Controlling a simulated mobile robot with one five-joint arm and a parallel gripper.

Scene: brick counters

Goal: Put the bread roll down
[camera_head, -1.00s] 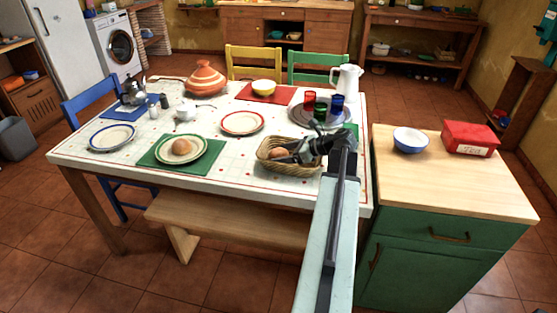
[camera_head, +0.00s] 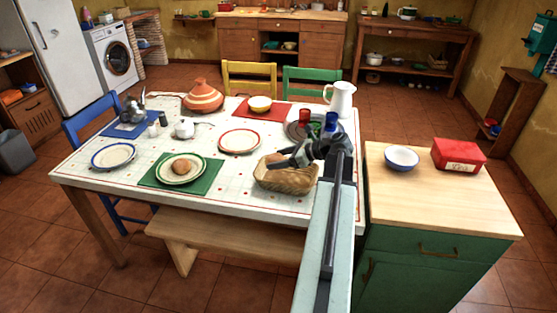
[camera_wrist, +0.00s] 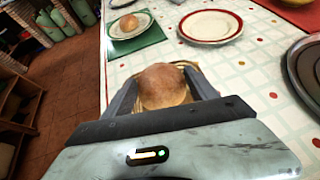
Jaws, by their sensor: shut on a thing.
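My gripper (camera_head: 285,161) is shut on a brown bread roll (camera_wrist: 162,86), which sits between the two fingers in the wrist view. In the head view the held roll (camera_head: 272,158) is at the far rim of the wicker basket (camera_head: 287,183). A bit of the basket (camera_wrist: 188,66) shows behind the roll in the wrist view. I cannot tell whether the roll touches the basket. Another roll (camera_head: 182,166) lies on a green-rimmed plate (camera_head: 166,178) over a green mat (camera_head: 150,182), and this roll (camera_wrist: 130,22) also shows in the wrist view.
The white table (camera_head: 225,168) also holds a red-rimmed plate (camera_head: 240,140), a blue-rimmed plate (camera_head: 114,156), a striped tagine (camera_head: 203,97) and a white pitcher (camera_head: 341,99). Coloured cups (camera_head: 331,121) stand behind my gripper. Clear tabletop lies between the basket and the plates.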

